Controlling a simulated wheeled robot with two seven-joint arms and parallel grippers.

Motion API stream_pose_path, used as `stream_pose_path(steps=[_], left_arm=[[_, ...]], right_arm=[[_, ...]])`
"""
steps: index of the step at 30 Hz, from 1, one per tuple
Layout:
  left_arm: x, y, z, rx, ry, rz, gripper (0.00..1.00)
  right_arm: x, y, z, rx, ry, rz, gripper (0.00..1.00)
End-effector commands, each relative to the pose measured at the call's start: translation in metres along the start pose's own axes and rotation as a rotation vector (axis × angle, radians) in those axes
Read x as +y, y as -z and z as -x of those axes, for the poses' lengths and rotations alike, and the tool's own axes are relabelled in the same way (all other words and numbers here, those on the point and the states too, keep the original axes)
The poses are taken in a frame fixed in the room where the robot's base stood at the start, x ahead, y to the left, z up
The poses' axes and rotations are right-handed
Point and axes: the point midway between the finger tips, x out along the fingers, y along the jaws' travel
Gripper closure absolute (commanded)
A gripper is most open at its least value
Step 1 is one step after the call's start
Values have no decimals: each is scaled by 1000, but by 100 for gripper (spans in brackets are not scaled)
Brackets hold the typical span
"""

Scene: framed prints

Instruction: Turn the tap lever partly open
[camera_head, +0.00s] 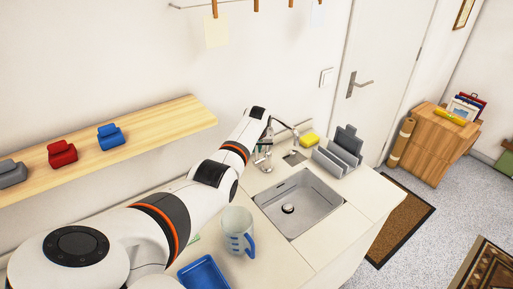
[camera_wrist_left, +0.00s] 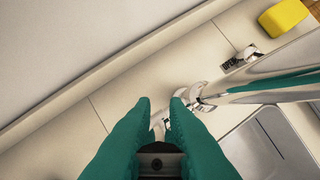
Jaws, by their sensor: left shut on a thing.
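The chrome tap (camera_head: 266,164) stands at the back of the counter behind the sink (camera_head: 322,196). My left arm reaches in from the left, and my left gripper (camera_head: 263,148) is at the top of the tap. In the left wrist view, the green fingers of my left gripper (camera_wrist_left: 160,104) are shut on the tap lever (camera_wrist_left: 160,122), which shows only in part between them. The tap's long shiny spout (camera_wrist_left: 262,90) runs to the right over the sink. The lever's exact angle is hidden by the fingers. My right gripper is out of view.
A clear jug with a blue handle (camera_head: 238,232) and a blue tray (camera_head: 204,274) stand near my arm. A yellow sponge (camera_head: 310,139) and a grey rack (camera_head: 338,158) are beyond the tap. A wooden shelf (camera_head: 160,122) is on the wall at left.

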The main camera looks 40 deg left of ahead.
Motion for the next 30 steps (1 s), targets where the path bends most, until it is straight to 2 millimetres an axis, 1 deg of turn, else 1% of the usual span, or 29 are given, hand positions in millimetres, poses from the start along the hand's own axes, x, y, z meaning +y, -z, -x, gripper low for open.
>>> stream_pose_path(steps=[8,14,18,20,25,30], left_arm=[[-1,1,1,-10,-6,-4,100],[-4,5,5,-69,-43,-21,100],[-8,11,7,-146,-90,-42,100],[-10,14,6,-183,-114,-53,100],[-15,23,4,-293,-179,-79,100],[-20,30,2,-388,-237,-102,100]], right_arm=[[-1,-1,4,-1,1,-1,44],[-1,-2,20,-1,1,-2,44],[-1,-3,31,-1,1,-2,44],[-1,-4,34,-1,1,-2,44],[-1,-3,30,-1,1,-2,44],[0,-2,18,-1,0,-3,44]])
